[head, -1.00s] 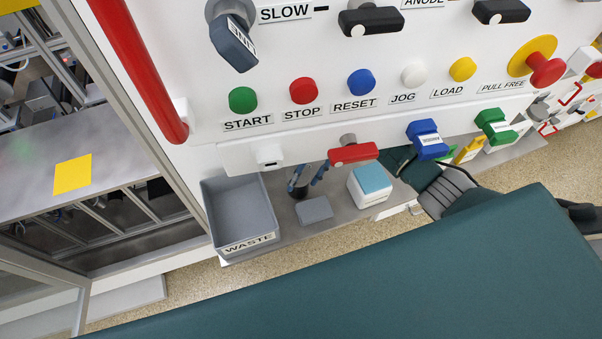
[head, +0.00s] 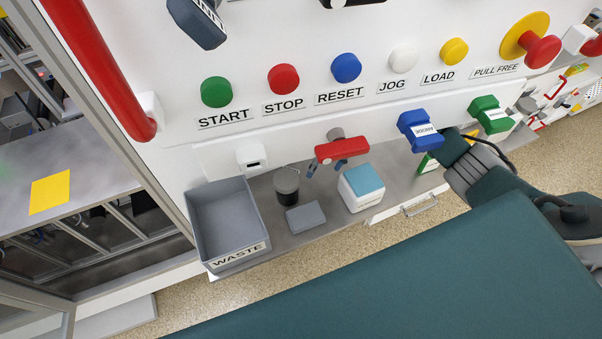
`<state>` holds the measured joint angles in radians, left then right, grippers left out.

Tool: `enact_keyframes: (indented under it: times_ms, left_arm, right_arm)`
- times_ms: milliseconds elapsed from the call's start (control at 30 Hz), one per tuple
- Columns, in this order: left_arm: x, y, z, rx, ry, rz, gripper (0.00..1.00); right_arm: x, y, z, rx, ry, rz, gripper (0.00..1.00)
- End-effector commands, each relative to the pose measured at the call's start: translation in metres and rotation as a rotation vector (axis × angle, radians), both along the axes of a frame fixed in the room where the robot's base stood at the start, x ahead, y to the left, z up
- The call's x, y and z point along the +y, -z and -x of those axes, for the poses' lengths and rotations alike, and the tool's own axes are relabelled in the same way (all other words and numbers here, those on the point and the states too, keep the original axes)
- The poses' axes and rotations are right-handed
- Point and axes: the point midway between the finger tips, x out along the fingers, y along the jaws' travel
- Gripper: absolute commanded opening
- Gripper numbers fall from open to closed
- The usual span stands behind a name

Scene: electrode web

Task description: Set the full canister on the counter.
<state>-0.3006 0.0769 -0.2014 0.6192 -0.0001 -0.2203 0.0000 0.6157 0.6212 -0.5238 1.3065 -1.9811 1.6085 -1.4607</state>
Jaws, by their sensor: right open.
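A canister (head: 287,186) with a grey top and dark lower body stands upright on the grey counter (head: 401,176). It is between the waste bin and a white box. My left gripper is not in view.
The grey waste bin (head: 228,222) stands left of the canister. A small grey block (head: 306,217) and the white box with a blue top (head: 361,187) lie close by. The red valve handle (head: 341,150) and blue handle (head: 419,131) overhang the counter.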

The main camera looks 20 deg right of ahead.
Motion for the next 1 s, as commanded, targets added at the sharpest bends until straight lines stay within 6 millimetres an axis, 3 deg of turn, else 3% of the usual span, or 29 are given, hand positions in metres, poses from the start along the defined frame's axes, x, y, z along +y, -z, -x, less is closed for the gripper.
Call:
enact_keyframes:
  times_ms: [100, 300, 867, 1000]
  left_arm:
    - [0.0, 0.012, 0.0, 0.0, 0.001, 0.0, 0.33]
    - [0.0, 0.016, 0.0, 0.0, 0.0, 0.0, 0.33]
    - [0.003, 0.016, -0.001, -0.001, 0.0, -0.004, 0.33]
    - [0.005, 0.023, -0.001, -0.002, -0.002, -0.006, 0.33]
  right_arm:
    - [-0.021, 0.003, -0.003, 0.0, 0.002, 0.002, 0.77]
    - [-0.036, 0.0, -0.006, -0.001, 0.0, 0.0, 0.77]
    - [-0.037, 0.0, -0.006, 0.0, 0.001, -0.001, 0.77]
    - [-0.047, 0.013, -0.012, 0.002, 0.074, 0.009, 0.77]
